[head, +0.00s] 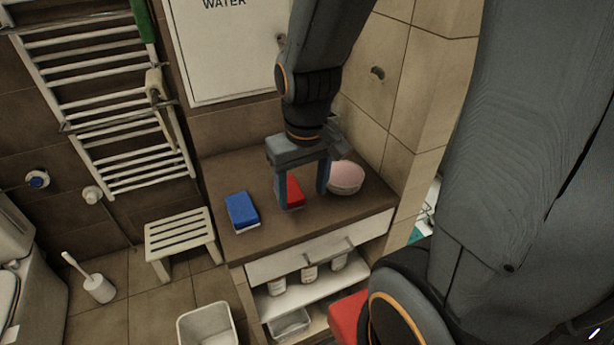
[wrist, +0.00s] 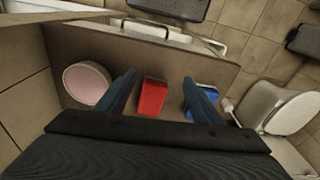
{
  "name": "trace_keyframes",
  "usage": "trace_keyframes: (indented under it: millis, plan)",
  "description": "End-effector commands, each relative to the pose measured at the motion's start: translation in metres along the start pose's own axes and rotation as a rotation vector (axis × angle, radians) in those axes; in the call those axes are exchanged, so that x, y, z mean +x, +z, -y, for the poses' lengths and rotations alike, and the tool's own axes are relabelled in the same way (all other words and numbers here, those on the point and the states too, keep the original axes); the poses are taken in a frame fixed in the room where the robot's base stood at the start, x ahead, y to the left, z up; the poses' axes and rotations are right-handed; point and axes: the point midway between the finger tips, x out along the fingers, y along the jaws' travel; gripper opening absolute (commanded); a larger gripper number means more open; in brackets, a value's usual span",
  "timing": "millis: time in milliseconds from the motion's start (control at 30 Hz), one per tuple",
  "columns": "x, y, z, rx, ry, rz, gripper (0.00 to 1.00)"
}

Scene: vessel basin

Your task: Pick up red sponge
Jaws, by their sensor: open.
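The red sponge (head: 294,190) lies on the brown top of a low cabinet (head: 262,240). In the wrist view the red sponge (wrist: 153,98) shows between the two fingers, apart from both. My gripper (head: 308,200) points down over it, open and empty, with one finger on either side. My gripper also shows in the wrist view (wrist: 162,88). In the head view a finger hides part of the sponge. Whether the fingertips reach down to its height I cannot tell.
A blue sponge (head: 242,211) lies to the left, close to one finger in the wrist view. A pink round bowl (head: 346,178) stands to the right, close to the other finger. A tiled wall (head: 372,95) is at the right. A white stool (head: 178,232) stands left of the cabinet.

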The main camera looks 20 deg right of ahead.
Motion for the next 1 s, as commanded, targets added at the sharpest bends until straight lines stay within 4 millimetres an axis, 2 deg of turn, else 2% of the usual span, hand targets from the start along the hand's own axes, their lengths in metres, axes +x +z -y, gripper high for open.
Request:
trace_keyframes:
  millis: [33,200,400,600,800,1000]
  plan:
    - [0.0,-0.005,0.003,-0.067,-0.002,0.004,0.7]
    - [0.001,-0.028,-0.001,-0.412,-0.008,0.029,0.96]
    - [0.002,-0.059,-0.009,-0.901,-0.032,0.058,0.96]
    - [0.004,-0.081,-0.01,-1.268,-0.061,0.074,0.96]
    - [0.007,-0.088,-0.009,-1.421,-0.077,0.079,0.96]
    - [0.025,-0.087,-0.009,-1.435,-0.079,0.08,0.96]
